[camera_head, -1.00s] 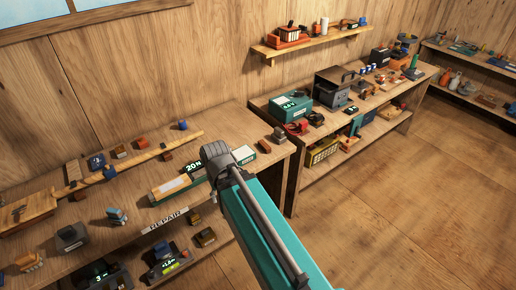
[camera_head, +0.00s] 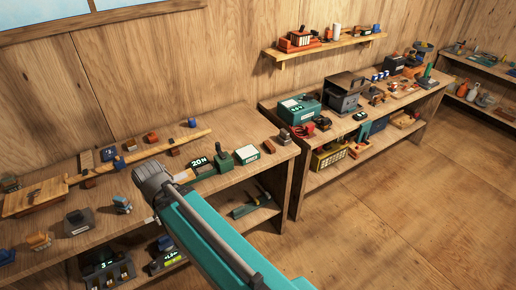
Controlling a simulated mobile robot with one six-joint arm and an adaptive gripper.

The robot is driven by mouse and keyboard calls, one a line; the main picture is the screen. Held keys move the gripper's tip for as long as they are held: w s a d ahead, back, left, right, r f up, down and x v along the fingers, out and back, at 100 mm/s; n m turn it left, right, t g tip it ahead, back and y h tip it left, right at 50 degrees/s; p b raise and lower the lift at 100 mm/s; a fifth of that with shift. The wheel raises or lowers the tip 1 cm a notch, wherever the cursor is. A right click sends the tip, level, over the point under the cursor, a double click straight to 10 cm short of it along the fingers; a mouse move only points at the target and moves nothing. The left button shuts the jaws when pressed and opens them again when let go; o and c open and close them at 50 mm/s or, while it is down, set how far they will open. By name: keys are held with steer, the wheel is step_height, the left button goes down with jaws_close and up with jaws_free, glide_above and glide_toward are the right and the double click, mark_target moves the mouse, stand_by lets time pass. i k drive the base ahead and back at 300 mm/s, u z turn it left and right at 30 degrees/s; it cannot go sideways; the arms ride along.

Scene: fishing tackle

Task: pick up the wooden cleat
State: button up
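I cannot tell for sure which piece is the wooden cleat. Several small brown pieces lie on the left workbench (camera_head: 236,122). One brown block (camera_head: 284,138) sits near its right end, with a grey piece beside it. Another brown block (camera_head: 152,137) lies near the wall, and an orange-brown piece (camera_head: 38,240) lies at the front left. My teal arm reaches up from the bottom over the bench's front edge and ends in a dark grey joint. My gripper's fingers do not show; the arm hides what lies behind it.
A long wooden strip (camera_head: 150,152) lies along the bench. A green tool (camera_head: 223,160) and a white-topped box (camera_head: 247,154) stand right of my arm. A second bench holds a teal case (camera_head: 300,108) and a dark toolbox (camera_head: 346,86). The floor (camera_head: 390,210) at right is clear.

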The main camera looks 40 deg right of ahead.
mark_target(268, 145)
steer(key=u, duration=0.2)
steer(key=k, duration=1)
steer(key=z, duration=1.3)
steer(key=i, duration=0.85)
